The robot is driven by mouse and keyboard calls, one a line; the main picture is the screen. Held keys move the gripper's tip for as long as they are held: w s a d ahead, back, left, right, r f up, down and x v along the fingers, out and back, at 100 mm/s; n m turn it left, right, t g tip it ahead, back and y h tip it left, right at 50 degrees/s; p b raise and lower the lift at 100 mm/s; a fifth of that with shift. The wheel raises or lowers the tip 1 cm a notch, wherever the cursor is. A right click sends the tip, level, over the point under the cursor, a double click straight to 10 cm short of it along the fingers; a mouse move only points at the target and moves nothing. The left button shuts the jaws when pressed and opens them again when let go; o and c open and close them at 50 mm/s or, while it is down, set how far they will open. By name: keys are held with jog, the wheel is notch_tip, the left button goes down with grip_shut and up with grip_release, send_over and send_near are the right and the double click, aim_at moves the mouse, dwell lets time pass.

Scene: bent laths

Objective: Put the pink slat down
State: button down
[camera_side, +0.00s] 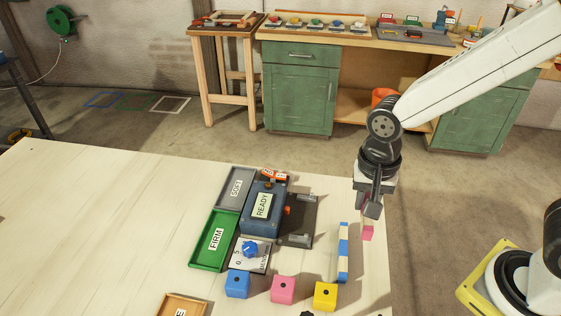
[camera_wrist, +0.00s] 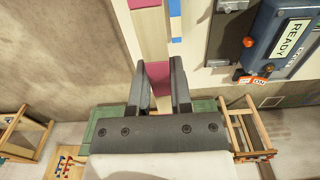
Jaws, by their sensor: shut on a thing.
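The pink slat (camera_side: 367,232) is a narrow strip with pink and pale sections, near the right edge of the pale table (camera_side: 110,230). My gripper (camera_side: 370,205) points down over that edge and is shut on the slat. In the wrist view a pink section (camera_wrist: 159,76) lies between the two fingers of my gripper (camera_wrist: 160,68), and the slat runs away from them to the top of the picture. The fingers hide part of it in the side view. I cannot tell whether the slat touches the table.
A blue-and-white slat (camera_side: 343,250) lies just left of the pink one. Further left are a blue READY box (camera_side: 262,208), a green FIRM tray (camera_side: 208,252) and a grey SOFT tray (camera_side: 233,195). Blue (camera_side: 237,284), pink (camera_side: 283,290) and yellow (camera_side: 325,295) blocks stand in front.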

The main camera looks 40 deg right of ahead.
dwell(0.3)
jog(key=a, duration=0.1)
send_over(216, 239)
jog(key=shift+s+d+f, duration=0.1)
jog(key=shift+f, duration=2.4)
jog(key=shift+s+d+f, duration=0.1)
jog(key=shift+f, duration=2.4)
jog(key=shift+w+a+f, duration=0.15)
jog(key=shift+w+f, duration=0.1)
jog(key=shift+f, duration=1.6)
jog(key=shift+f, duration=0.15)
